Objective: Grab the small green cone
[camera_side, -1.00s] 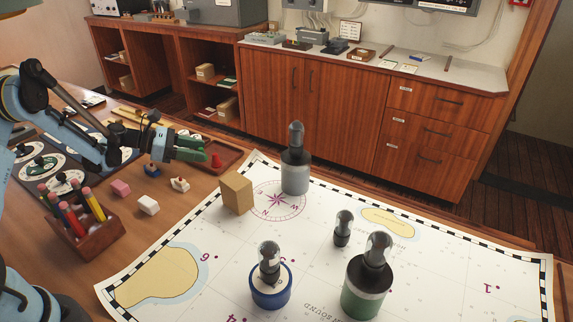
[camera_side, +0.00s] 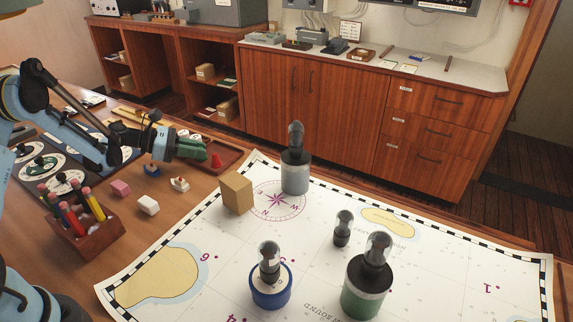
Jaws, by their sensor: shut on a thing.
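My gripper (camera_side: 193,148) is at the left, over the near left part of a reddish-brown tray (camera_side: 232,165). It is shut on a small green thing (camera_side: 188,150), which looks like the green cone. Its outline is partly hidden by the fingers, and I cannot tell whether it touches the tray. A small red cone (camera_side: 216,160) stands in the tray just right of the fingertips.
A tan block (camera_side: 237,193) and several dark-topped lamps, one grey (camera_side: 295,175), stand on the chart (camera_side: 330,210). Pink (camera_side: 120,188) and white (camera_side: 148,205) blocks and a pencil box (camera_side: 85,235) are nearer. Small boats lie below the gripper.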

